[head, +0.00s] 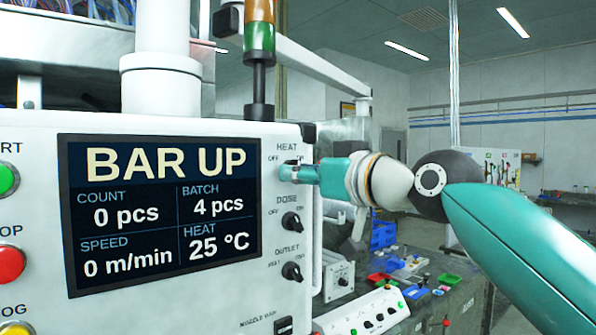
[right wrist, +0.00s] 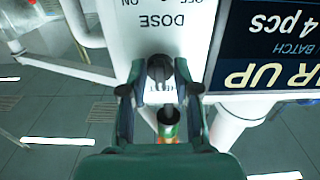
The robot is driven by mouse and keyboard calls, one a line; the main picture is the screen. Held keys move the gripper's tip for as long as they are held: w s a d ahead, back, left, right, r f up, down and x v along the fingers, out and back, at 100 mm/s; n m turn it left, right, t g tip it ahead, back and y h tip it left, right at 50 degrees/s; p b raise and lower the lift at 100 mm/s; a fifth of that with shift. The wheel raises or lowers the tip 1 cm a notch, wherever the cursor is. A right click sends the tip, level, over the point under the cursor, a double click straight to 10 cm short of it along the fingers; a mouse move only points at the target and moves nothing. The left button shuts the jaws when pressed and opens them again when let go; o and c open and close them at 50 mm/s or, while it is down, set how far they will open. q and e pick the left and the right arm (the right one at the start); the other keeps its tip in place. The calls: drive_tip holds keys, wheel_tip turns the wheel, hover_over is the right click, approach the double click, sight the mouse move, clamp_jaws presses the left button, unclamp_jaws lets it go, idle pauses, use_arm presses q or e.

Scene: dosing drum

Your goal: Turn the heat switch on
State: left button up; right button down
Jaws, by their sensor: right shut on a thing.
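The heat switch (right wrist: 160,68) is a dark rotary knob on the white panel, shown upside down in the right wrist view. In the head view it sits under the HEAT label, mostly hidden by my right gripper (head: 291,173). My right gripper (right wrist: 160,90) comes in from the right, its two fingers one on either side of the knob, shut on it. Which way the knob points cannot be told. The display (head: 160,212) reads BAR UP and HEAT 25 °C. My left gripper is in neither view.
The dose knob (head: 291,222) and outlet knob (head: 292,271) sit below on the same panel. A signal tower (head: 260,60) rises above it. A green button (head: 5,180) and red button (head: 8,264) are at the left. A bench with bins stands behind.

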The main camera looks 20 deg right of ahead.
drive_tip(key=m, duration=0.5)
drive_tip(key=shift+a+f+m+p, duration=0.2)
drive_tip(key=shift+f+m+p, duration=0.1)
drive_tip(key=shift+m+p, duration=0.1)
idle(0.4)
drive_tip(key=c, duration=1.2)
unclamp_jaws()
drive_tip(key=o, duration=0.3)
drive_tip(key=shift+d+r, duration=0.1)
drive_tip(key=shift+o, duration=0.2)
drive_tip(key=shift+s+r, duration=0.1)
